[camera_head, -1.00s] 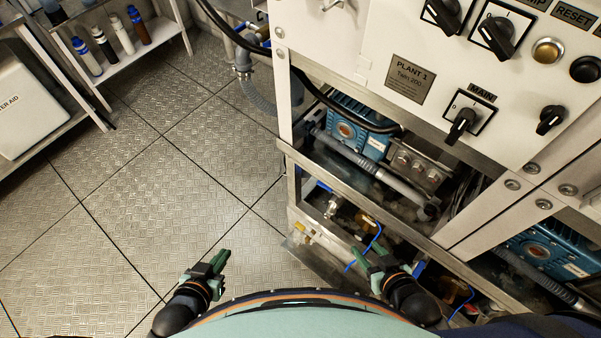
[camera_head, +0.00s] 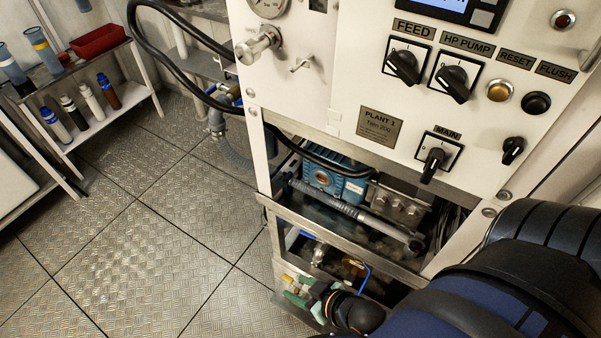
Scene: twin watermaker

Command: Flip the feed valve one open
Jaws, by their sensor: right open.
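Plant 1 of the watermaker (camera_head: 350,95) fills the right half of the head view. I cannot tell for sure which part is feed valve one. A small valve with blue and brass parts (camera_head: 232,93) sits on the piping left of the cabinet. Another small metal and brass fitting (camera_head: 320,252) and a blue tube (camera_head: 364,277) show in the cabinet's low bay. My right gripper (camera_head: 300,292) is low in front of this bay, its green fingers open and empty. Its arm hides the lower right. My left gripper is out of view.
The front panel carries the FEED switch (camera_head: 404,67), HP PUMP switch (camera_head: 453,82) and MAIN switch (camera_head: 435,161). A blue pump (camera_head: 338,181) sits in the bay below. A black hose (camera_head: 170,20) loops at the left. The plate floor (camera_head: 150,250) is clear.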

